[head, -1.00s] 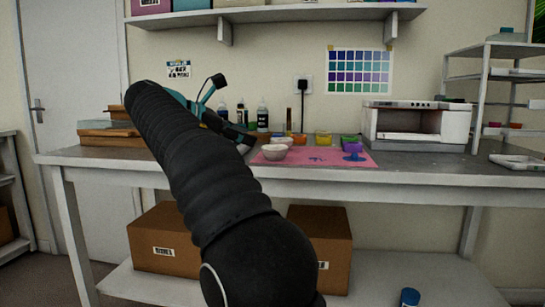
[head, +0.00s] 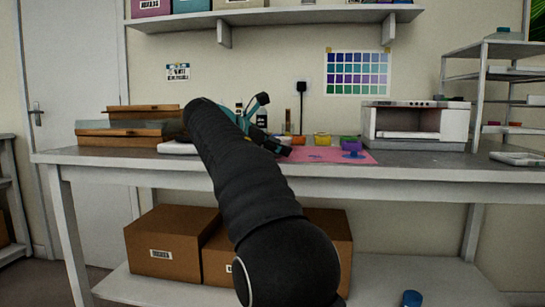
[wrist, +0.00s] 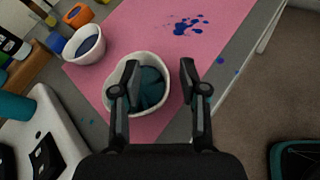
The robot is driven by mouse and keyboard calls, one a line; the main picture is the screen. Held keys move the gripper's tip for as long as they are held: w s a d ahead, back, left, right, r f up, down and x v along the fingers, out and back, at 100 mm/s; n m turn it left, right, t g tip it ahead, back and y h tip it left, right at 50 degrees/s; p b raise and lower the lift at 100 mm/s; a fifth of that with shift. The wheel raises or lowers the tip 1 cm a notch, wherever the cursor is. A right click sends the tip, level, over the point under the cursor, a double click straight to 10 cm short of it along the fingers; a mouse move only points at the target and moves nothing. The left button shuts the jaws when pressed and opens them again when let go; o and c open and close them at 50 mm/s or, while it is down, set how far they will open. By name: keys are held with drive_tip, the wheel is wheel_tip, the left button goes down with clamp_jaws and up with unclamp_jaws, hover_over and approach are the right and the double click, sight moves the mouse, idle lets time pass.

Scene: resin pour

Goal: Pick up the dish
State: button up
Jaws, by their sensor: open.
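The dish (wrist: 112,68) is white, roughly heart-shaped, with teal inside, and sits on the pink mat (wrist: 130,38) in the wrist view. My gripper (wrist: 160,67) is open above it. Its left finger is over the dish's inside and its right finger is outside the right rim, so the rim lies between them. I cannot tell how deep the fingers reach or whether they touch it. In the head view my gripper (head: 277,146) is low over the mat's left part, and the dish is hidden behind my arm and gripper.
A white cup with blue inside (wrist: 85,46) stands close to the dish's upper left. Bottles (wrist: 14,46) and a white device (wrist: 45,135) are on the left. A purple item (head: 351,145) and a white machine (head: 417,124) stand farther right. The table's front edge is close.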

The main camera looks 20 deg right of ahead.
drive_tip(key=shift+w+d+f, duration=0.1)
drive_tip(key=shift+d+f, duration=0.05)
drive_tip(key=shift+d, duration=0.25)
clamp_jaws()
